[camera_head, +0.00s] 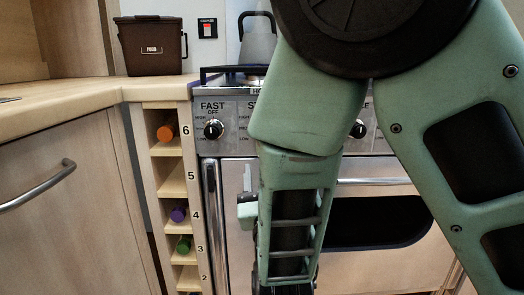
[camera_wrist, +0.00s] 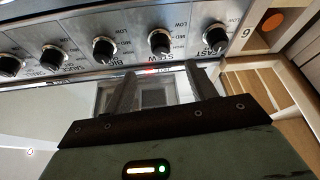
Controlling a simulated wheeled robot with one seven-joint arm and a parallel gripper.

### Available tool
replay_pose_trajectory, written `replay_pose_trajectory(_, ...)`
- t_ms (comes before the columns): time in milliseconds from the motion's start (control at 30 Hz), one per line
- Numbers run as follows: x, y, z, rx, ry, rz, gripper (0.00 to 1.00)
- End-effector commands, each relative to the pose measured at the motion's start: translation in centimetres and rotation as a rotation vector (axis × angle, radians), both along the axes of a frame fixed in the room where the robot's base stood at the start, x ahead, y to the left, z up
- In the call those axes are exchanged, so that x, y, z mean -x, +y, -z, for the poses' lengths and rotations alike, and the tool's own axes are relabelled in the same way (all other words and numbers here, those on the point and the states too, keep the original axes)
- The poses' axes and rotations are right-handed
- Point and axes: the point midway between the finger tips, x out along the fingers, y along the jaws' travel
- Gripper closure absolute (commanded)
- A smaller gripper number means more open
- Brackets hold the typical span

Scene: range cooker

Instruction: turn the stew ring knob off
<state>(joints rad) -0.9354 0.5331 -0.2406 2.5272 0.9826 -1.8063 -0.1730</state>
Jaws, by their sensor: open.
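The BIG knob (camera_wrist: 104,48) and SAUCE knob (camera_wrist: 53,57) are on the other side. A bottle rack (camera_head: 171,190) adjoins the cooker. A kettle (camera_head: 257,42) and brown food bin (camera_head: 151,46) stand above.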

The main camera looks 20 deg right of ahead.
Motion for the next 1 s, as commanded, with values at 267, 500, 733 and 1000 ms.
replay_pose_trajectory(267,-5.3,-1.5,-2.3,-0.004,-0.004,0.003,0.44)
replay_pose_trajectory(500,-8.9,-2.3,-3.7,-0.002,-0.002,0.000,0.44)
replay_pose_trajectory(733,-10.2,-2.6,-4.3,0.000,-0.001,-0.001,0.44)
replay_pose_trajectory(1000,-10.3,-2.6,-4.4,-0.001,0.000,-0.001,0.44)
